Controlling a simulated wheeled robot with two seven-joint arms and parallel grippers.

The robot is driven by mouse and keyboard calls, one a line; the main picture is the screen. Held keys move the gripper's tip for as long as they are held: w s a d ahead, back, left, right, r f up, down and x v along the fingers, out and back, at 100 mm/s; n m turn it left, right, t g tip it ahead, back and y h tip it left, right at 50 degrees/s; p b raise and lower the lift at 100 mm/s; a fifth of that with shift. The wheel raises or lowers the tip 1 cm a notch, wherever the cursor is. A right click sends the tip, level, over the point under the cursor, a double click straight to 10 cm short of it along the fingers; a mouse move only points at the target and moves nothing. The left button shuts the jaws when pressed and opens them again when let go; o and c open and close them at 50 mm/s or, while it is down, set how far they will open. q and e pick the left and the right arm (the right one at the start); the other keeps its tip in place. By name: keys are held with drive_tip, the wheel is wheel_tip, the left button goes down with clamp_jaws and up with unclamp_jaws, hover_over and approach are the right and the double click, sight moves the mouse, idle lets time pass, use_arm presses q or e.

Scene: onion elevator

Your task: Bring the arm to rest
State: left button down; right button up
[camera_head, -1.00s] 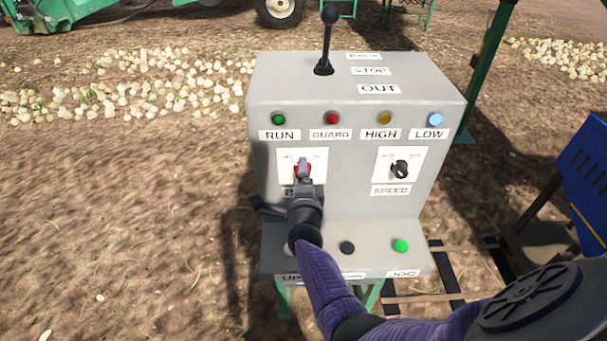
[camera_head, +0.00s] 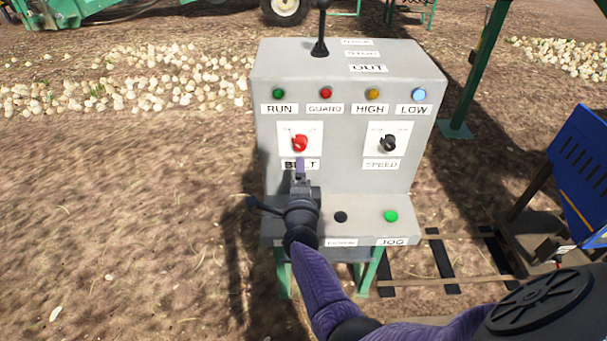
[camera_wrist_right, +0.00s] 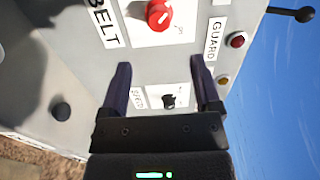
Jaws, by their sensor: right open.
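My right gripper (camera_head: 300,168) is in front of the grey control panel (camera_head: 345,75), just below the red BELT knob (camera_head: 300,143). In the right wrist view its two fingers (camera_wrist_right: 162,80) are apart with nothing between them. The red knob also shows in that view (camera_wrist_right: 159,15), beyond the fingers and clear of them. The black SPEED knob (camera_head: 388,143) is to the right on the panel. My right arm comes in from the lower right and hides part of the panel's lower ledge. My left gripper is not in view.
A black lever (camera_head: 320,30) stands on top of the panel. A black button (camera_head: 341,217) and a green JOG button (camera_head: 391,216) sit on the ledge. A blue machine (camera_head: 583,170) is at the right. Onions (camera_head: 170,80) lie in rows behind, with bare soil at the left.

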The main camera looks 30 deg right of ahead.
drive_tip(key=s+a+f+n+g+y+b, duration=0.1)
drive_tip(key=s+a+f+n+g+y, duration=0.15)
drive_tip(key=s+f+n, duration=0.5)
drive_tip(key=s+a+f+n+g+y+b, duration=0.2)
drive_tip(key=s+a+f+n+y, duration=0.15)
drive_tip(key=f, duration=0.75)
drive_tip(key=s+a+f+n+g+y+b, duration=0.1)
drive_tip(key=s+a+f+n+g+y, duration=0.15)
drive_tip(key=s+f+n, duration=0.5)
use_arm(q)
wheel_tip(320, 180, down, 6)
drive_tip(key=b, duration=0.2)
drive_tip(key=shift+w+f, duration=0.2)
use_arm(e)
drive_tip(key=s+f+n+g, duration=0.2)
drive_tip(key=s+f, duration=0.2)
drive_tip(key=s, duration=0.4)
drive_tip(key=s+f+n+g, duration=0.3)
drive_tip(key=s+f, duration=0.1)
drive_tip(key=s, duration=0.5)
drive_tip(key=s+f+n+g, duration=0.2)
drive_tip(key=s+f+n, duration=0.1)
drive_tip(key=s, duration=0.6)
drive_tip(key=shift+s+f+g, duration=0.2)
drive_tip(key=shift+f+g, duration=0.2)
drive_tip(key=shift+f, duration=0.45)
drive_tip(key=shift+y, duration=0.25)
